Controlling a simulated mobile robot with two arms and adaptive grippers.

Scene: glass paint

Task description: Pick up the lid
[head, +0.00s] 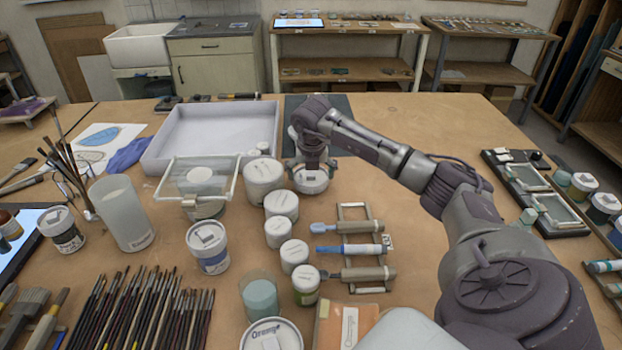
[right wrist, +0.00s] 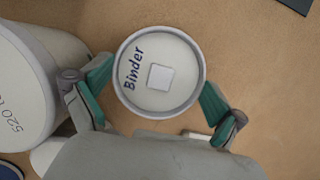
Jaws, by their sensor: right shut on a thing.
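The lid (right wrist: 159,73) is round and pale, marked "Binder", with a small square knob in its middle; it also shows in the head view (head: 311,181). My right gripper (head: 312,172) points straight down over it. In the right wrist view the green-padded fingers of my right gripper (right wrist: 157,100) flank the lid on both sides and are shut on it. What is under the lid is mostly hidden, and I cannot tell if it is raised. My left gripper is not in view.
A large white jar (head: 263,181) stands close left of the lid, with smaller jars (head: 281,204) in front. A rack of tools (head: 350,250) lies nearer. A pale tray (head: 180,145) is behind left. Bare table lies right of the lid, partly under my arm.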

